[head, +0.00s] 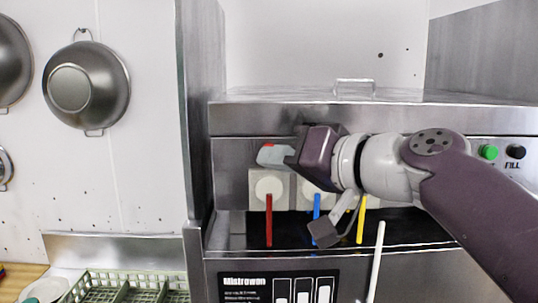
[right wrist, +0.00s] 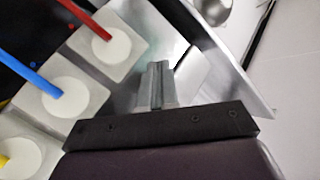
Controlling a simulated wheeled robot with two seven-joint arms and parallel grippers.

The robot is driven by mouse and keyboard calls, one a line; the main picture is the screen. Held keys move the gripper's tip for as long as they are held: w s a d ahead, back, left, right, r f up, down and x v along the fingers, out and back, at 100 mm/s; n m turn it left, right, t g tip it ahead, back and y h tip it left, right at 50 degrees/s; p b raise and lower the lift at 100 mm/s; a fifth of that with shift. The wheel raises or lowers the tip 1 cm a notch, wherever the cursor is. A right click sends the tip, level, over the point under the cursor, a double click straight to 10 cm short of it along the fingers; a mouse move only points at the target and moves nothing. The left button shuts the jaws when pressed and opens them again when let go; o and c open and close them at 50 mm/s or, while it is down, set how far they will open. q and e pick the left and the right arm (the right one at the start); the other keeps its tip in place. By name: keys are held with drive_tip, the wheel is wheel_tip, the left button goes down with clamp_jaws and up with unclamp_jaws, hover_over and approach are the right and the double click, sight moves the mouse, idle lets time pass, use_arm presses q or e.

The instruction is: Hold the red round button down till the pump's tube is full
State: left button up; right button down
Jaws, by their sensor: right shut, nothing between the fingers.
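My right gripper (head: 272,154) is shut and empty, its grey fingertips at the front of the steel machine, above the red lever. A small patch of red (head: 268,146) shows at the fingertips. It may be the red round button, mostly hidden; I cannot tell whether the fingers touch or press it. In the right wrist view the shut fingers (right wrist: 157,85) point at bare steel, and no red button shows there. A black panel (head: 279,289) low on the machine has several upright white bars; I cannot tell whether they are the pump's tube. My left gripper is not in view.
Red (head: 269,220), blue (head: 316,206), yellow (head: 361,220) and white (head: 376,262) levers stick out below the gripper. A green button (head: 488,152) and a black button (head: 515,151) marked FILL sit at the right. A green rack (head: 128,285) stands lower left.

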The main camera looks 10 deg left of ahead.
drive_tip(key=shift+s+d, duration=0.1)
drive_tip(key=shift+s, duration=0.2)
drive_tip(key=shift+s, duration=0.1)
drive_tip(key=s+b, duration=0.1)
drive_tip(key=s, duration=0.1)
drive_tip(key=s+d+b, duration=0.1)
drive_tip(key=s, duration=0.1)
drive_tip(key=shift+s+d, duration=0.2)
drive_tip(key=shift+s, duration=0.1)
